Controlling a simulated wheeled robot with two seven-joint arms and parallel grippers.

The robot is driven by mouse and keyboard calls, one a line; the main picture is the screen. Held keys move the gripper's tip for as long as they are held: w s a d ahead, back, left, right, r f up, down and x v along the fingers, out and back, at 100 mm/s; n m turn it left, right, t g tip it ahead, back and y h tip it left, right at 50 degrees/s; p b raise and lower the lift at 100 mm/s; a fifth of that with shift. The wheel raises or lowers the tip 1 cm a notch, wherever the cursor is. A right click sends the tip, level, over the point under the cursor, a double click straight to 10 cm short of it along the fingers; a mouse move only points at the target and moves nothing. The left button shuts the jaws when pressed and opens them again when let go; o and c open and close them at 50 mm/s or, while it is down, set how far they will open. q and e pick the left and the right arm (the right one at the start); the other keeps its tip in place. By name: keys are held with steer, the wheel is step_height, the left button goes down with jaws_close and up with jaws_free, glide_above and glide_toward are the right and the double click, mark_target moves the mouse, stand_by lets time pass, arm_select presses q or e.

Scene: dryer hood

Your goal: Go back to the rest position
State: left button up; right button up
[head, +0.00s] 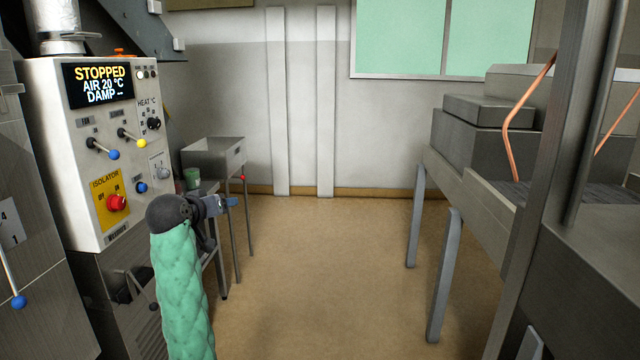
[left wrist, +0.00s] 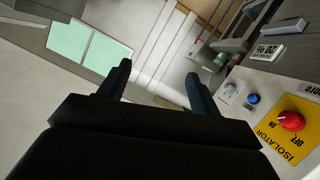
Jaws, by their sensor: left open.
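My left gripper (head: 228,202) is at the end of my green-sleeved arm, in front of the control panel's right side and pointing right. In the left wrist view its two dark fingers (left wrist: 158,74) are apart with nothing between them. The control panel (head: 75,160) has a display (head: 98,86) reading STOPPED, AIR 20 °C, DAMP. It carries a blue-knobbed lever (head: 113,154), a yellow-knobbed lever (head: 142,143) and a red isolator knob (head: 116,202) on a yellow plate. The isolator also shows in the left wrist view (left wrist: 291,121), apart from the fingers. My right gripper is not visible.
A metal tray stand (head: 215,155) and a green cup (head: 192,178) stand beyond the panel, close to my left gripper. Grey machinery on legs (head: 470,180) fills the right side. The brown floor (head: 320,270) between is clear.

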arm_select(q)
steer(key=s+d+f+m+g+y+p, duration=0.1)
steer(key=s+d+f+m+g+p, duration=0.3)
steer(key=s+f, duration=1.1)
steer(key=s+d+f+n+g, duration=0.1)
steer(key=s+d+f+g, duration=0.2)
steer(key=s+d+f, duration=0.8)
steer(key=s+a+f+g+p, duration=0.1)
steer(key=s+f, duration=0.4)
steer(key=s, duration=0.4)
steer(key=s+a+f+g, duration=0.1)
steer(key=s+f, duration=0.4)
steer(key=s, duration=0.5)
steer(key=s+a+f+g+p, duration=0.1)
steer(key=s+f+g, duration=0.2)
steer(key=s, duration=0.7)
step_height(320, 180, down, 2)
steer(key=shift+m+p, duration=0.3)
steer(key=shift+m, duration=0.1)
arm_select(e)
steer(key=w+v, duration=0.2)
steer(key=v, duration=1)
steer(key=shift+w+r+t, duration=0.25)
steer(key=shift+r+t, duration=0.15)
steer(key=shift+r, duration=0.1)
